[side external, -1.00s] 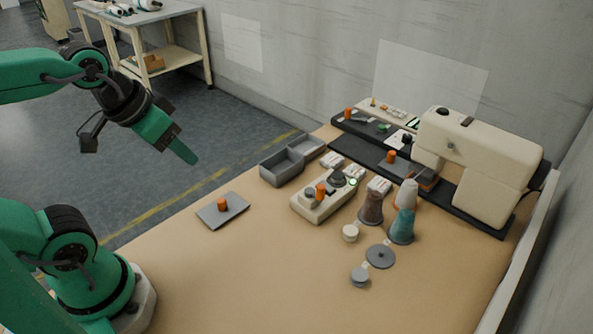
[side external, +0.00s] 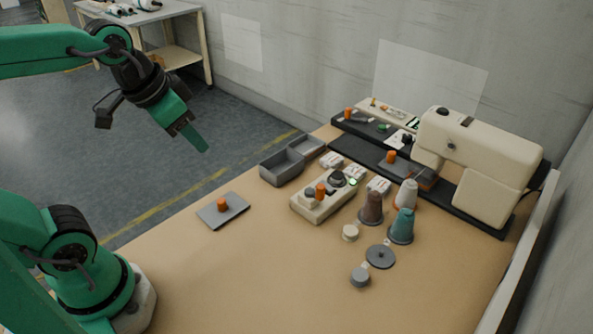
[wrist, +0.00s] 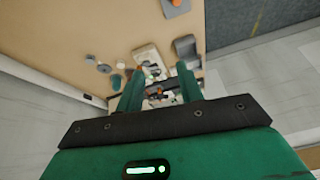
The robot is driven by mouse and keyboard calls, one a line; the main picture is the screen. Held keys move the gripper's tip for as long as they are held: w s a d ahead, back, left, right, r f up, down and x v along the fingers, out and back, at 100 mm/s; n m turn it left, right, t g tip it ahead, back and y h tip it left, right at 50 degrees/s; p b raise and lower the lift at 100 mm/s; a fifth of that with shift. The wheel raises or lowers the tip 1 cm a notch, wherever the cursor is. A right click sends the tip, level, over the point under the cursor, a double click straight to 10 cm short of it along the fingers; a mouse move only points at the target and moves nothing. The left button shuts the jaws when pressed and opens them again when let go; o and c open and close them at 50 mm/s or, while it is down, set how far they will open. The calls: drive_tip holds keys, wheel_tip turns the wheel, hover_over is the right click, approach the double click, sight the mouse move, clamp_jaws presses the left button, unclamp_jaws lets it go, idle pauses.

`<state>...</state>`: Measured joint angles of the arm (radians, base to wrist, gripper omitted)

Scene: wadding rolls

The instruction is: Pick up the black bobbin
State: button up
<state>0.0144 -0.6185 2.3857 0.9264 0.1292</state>
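A dark round piece, which may be the black bobbin (side external: 337,178), sits on the cream winder box (side external: 322,206) near the middle of the table. A dark grey flat disc (side external: 380,257) lies in front of the teal cone; I cannot tell for certain which piece is the black bobbin. My gripper (side external: 198,138) is in the air left of the table, well away from both. In the wrist view my gripper (wrist: 158,80) has its two green fingers apart, with nothing held between them.
A grey two-part tray (side external: 285,166) stands at the back edge. A grey plate (side external: 222,212) with an orange piece lies at the left. Thread cones, including a teal one (side external: 402,227), stand right of the winder. A cream sewing machine (side external: 480,160) fills the back right. The front table is clear.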

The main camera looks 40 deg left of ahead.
drive_tip(key=w+d+r+m+g, duration=0.2)
drive_tip(key=w+m, duration=0.3)
drive_tip(key=w, duration=0.5)
drive_tip(key=m+g, duration=0.3)
drive_tip(key=m, duration=0.9)
hover_over(338, 175)
wheel_tip(338, 175, down, 16)
drive_tip(key=shift+f, duration=0.25)
drive_tip(key=shift+f, duration=0.1)
drive_tip(key=shift+a+f, duration=0.1)
drive_tip(key=shift+f, duration=1.1)
drive_tip(key=shift+f, duration=0.15)
